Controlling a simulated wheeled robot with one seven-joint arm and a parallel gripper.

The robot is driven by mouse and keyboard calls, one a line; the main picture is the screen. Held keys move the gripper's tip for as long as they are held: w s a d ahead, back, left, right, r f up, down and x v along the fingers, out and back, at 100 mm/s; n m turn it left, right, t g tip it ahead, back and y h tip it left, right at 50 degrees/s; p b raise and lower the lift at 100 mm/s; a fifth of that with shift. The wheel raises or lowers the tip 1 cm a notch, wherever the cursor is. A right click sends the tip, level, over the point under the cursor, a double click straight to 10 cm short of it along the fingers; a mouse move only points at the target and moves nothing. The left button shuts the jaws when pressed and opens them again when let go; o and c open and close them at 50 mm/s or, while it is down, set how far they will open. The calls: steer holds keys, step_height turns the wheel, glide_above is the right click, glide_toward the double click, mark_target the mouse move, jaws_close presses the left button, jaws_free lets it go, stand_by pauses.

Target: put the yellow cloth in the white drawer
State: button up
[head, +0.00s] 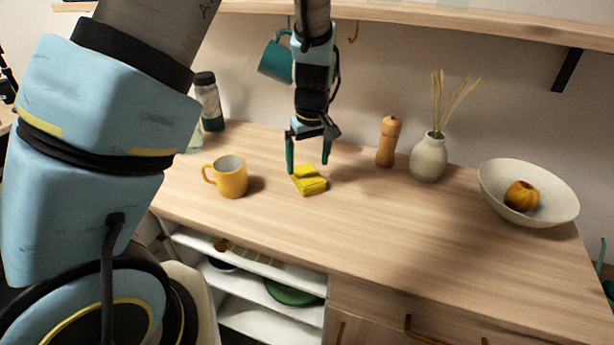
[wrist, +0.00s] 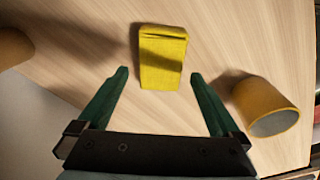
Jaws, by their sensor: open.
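The yellow cloth (head: 310,180) lies folded on the wooden counter, right of the yellow mug. It also shows in the wrist view (wrist: 162,58), just beyond and between my fingertips. My gripper (head: 308,168) hangs above the cloth, pointing down, with its green fingers apart and nothing between them; it shows open in the wrist view (wrist: 158,75) too. Below the counter, a white drawer or shelf unit (head: 262,268) stands with several white levels; the top one holds a few items. I cannot tell for certain which level is the drawer.
A yellow mug (head: 231,177) stands close left of the cloth. A pepper mill (head: 388,142), a vase (head: 429,158) and a bowl (head: 500,188) with an orange fruit stand along the right. A teal mug (head: 275,62) hangs beside my arm. The counter's front middle is clear.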

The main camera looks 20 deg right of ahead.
mark_target(307, 175)
steer(key=shift+f+p, duration=0.35)
steer(key=shift+f, duration=1.4)
steer(key=c, duration=1.3)
